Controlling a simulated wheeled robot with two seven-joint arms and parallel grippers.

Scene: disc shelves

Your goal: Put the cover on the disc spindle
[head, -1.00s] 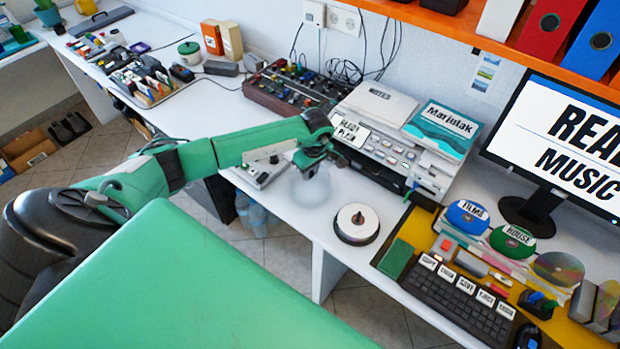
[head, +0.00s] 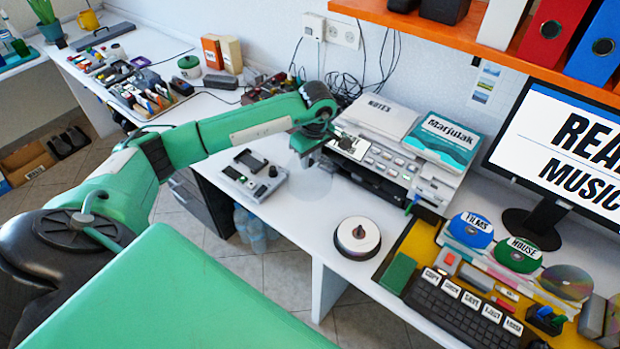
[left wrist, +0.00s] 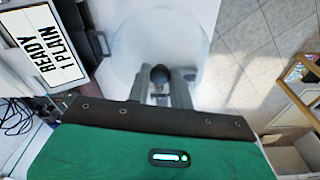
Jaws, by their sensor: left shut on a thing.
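The disc spindle (head: 358,238) stands upright on the white desk with a pale disc stack and a dark centre post. My left gripper (head: 312,155) is behind it and to its left in the head view, above the desk. In the left wrist view my left gripper (left wrist: 162,90) is shut on the dark round knob of the clear cover (left wrist: 135,50). The cover shows only as a faint translucent round shape below the gripper in the head view (head: 314,182). It is apart from the spindle. My right gripper is not in view.
A small grey control box (head: 254,178) sits to the left. The yellow mat (head: 420,240) with keyboard and disc stacks is right of the spindle. The desk's front edge is close to the spindle.

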